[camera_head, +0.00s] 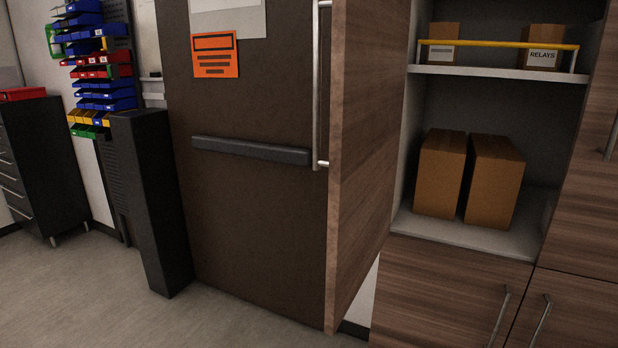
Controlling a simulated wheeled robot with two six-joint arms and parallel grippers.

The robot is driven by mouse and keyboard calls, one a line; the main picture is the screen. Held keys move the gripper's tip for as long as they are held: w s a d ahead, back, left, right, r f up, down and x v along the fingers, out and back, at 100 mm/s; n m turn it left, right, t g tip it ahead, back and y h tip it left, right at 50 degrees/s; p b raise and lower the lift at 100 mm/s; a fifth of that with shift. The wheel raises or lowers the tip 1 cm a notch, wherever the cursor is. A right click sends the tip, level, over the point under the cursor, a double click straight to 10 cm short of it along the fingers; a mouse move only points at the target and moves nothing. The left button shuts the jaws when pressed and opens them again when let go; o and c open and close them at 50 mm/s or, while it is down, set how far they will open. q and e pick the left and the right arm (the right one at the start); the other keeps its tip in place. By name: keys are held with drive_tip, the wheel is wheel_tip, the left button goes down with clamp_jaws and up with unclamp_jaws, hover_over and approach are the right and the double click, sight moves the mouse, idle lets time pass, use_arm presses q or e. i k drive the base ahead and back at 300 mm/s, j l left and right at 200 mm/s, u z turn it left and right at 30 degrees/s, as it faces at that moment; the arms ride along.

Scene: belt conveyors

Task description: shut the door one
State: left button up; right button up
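A wood-grain cabinet door (365,150) stands wide open, swung out from the left side of the cabinet. Its edge faces me, and its inner face is turned toward the shelves. A long silver vertical bar handle (317,85) is on its outer side, at the left. The open cabinet (470,235) shows two shelves inside. Two brown boxes (441,175) (493,182) stand on the lower shelf. Neither of my grippers is in view, and nothing touches the door. No "one" label is visible on it.
Behind the open door is a dark brown door (250,215) with a push bar (250,150) and an orange notice (214,55). A black post (150,200) stands left of it. Closed wooden drawers or doors (440,295) are below the shelves. Grey floor (90,300) is clear at the left.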

sight(370, 37)
drive_tip(key=i+j+z, duration=0.15)
drive_tip(key=i+j, duration=0.8)
drive_tip(key=i+j+z, duration=0.1)
drive_tip(key=z, duration=1.3)
